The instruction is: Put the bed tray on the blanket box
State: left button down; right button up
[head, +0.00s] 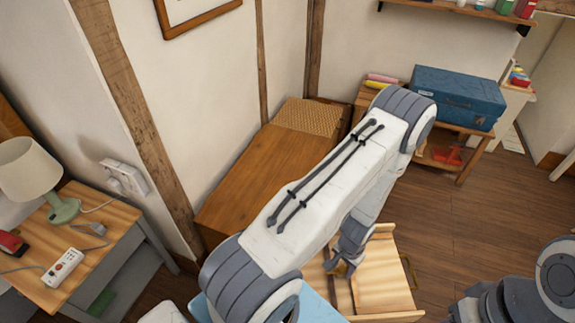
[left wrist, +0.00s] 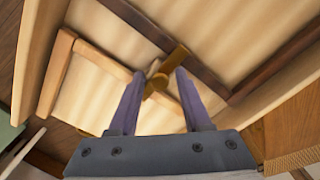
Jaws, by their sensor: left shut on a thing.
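The bed tray (head: 385,285) is pale wood with a brass handle on its right side. It shows low in the head view, partly hidden behind my left arm. My left gripper (head: 345,262) is at the tray's left part. In the left wrist view its fingers (left wrist: 158,76) are shut on a brass handle (left wrist: 178,56), with the tray's pale boards (left wrist: 225,35) and dark strips behind. I cannot tell what is under the tray. The blanket box (head: 245,175) is a long brown wooden chest against the wall, left of the tray. A woven patch (head: 308,117) covers its far end.
A blue case (head: 458,97) sits on a wooden stand behind. A pale blue surface (head: 318,308) shows at the bottom.

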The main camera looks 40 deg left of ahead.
aim_at(276, 180)
jog(key=i, duration=3.3)
jog(key=u, duration=3.4)
jog(key=i, duration=0.5)
